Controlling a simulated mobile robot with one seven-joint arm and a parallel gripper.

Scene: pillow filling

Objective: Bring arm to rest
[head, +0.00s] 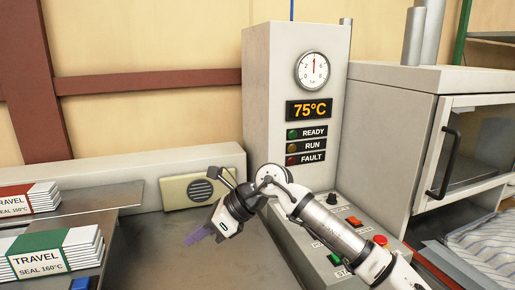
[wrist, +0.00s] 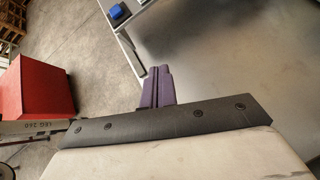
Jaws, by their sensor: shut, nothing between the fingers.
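My gripper (head: 196,237) shows in the head view at the end of my white arm, left of the machine column and above the dark work surface (head: 150,262). Its purple fingers point down and to the left. In the wrist view my gripper's purple fingers (wrist: 157,84) lie side by side, pressed together with nothing between them. The arm crosses in front of the control panel (head: 345,255) and hides part of it. I cannot tell the exact height of the fingers above the surface.
Stacks of TRAVEL bags (head: 52,252) lie at the left. A column (head: 265,110) with a gauge and a 75°C display stands behind the arm. A glass-doored cabinet (head: 385,100) stands right. The wrist view shows a red box (wrist: 35,100) and a blue block (wrist: 117,11).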

